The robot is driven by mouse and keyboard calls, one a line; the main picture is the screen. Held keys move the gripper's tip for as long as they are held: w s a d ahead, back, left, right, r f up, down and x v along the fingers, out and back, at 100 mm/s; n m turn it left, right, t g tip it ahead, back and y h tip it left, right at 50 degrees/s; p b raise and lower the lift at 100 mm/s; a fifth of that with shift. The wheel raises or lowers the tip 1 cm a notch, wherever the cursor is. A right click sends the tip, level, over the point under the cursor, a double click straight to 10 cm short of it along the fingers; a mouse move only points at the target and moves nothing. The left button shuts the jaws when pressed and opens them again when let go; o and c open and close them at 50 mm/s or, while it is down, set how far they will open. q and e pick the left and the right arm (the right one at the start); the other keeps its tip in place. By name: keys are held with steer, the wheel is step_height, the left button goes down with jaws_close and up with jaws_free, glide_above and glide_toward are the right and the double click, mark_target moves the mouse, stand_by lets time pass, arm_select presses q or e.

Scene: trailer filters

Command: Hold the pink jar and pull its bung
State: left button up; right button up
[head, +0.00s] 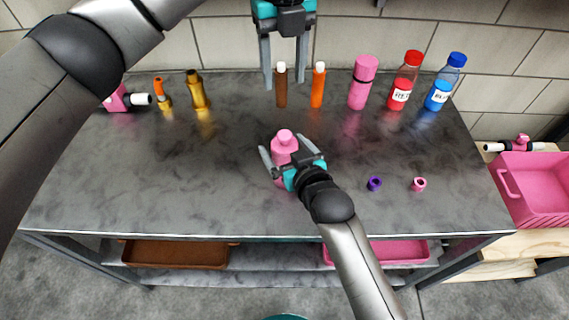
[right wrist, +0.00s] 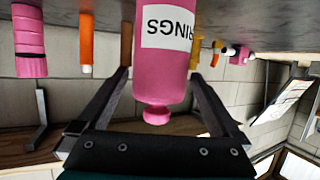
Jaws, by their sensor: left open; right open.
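The pink jar (head: 281,157) stands upright near the middle of the dark bench, with its pink bung (head: 285,136) seated in its top. In the right wrist view the jar (right wrist: 163,72) appears upside down with a white label, and its bung (right wrist: 156,115) points down. My right gripper (head: 283,146) is open, with one finger on each side of the jar. In the right wrist view gaps show between fingers and jar. My left gripper (head: 283,86) is open and empty, high in the head view, beyond the jar and well apart from its bung.
A brown tube (head: 281,91), an orange tube (head: 317,88), a pink bottle (head: 362,84), a red bottle (head: 402,84) and a blue bottle (head: 443,86) line the back. Gold items (head: 197,92) stand back left. A purple ring (head: 374,183) and pink ring (head: 419,184) lie right. The bench's front left is clear.

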mark_target(285, 134)
steer(key=shift+w, duration=0.15)
jaws_close()
stand_by(0.9)
arm_select(q)
steer(key=shift+o, duration=0.2)
steer(key=shift+o, duration=1.2)
steer(key=shift+m, duration=0.3)
arm_select(e)
steer(key=shift+f, duration=0.1)
arm_select(q)
steer(key=f+m, duration=0.5)
steer(key=f, duration=0.2)
steer(key=f+m+t+h, duration=0.1)
steer(key=f+m, duration=0.5)
steer(key=f, duration=0.1)
steer(key=shift+s+m, duration=0.2)
steer(key=shift+m, duration=0.1)
